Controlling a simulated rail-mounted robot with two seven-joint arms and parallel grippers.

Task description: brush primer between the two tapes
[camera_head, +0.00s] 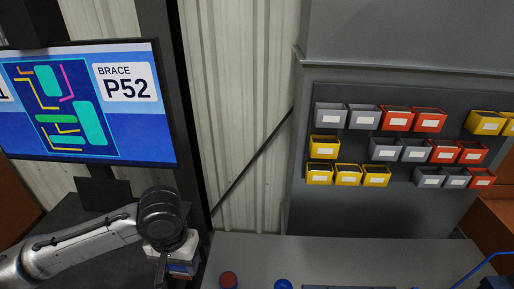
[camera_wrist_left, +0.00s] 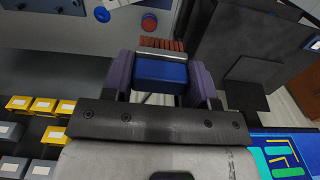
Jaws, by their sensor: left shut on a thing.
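My left gripper (camera_head: 176,270) is at the bottom left of the head view, below its dark round wrist joint and partly cut off by the frame edge. In the left wrist view the purple fingers of this gripper (camera_wrist_left: 161,68) are shut on a brush (camera_wrist_left: 160,72). The brush has a blue handle block, a metal band and reddish-brown bristles pointing away from the gripper. The bristles appear clear of any surface. No tape and no primed surface can be made out in either view. My right gripper is not in view.
A grey bench (camera_head: 340,258) runs along the bottom, with a red round item (camera_head: 228,279) and a blue one (camera_head: 283,284). A screen (camera_head: 90,100) reading "BRACE P52" stands at left. Rows of grey, red and yellow bins (camera_head: 397,118) hang at right. A blue cable (camera_head: 488,262) lies far right.

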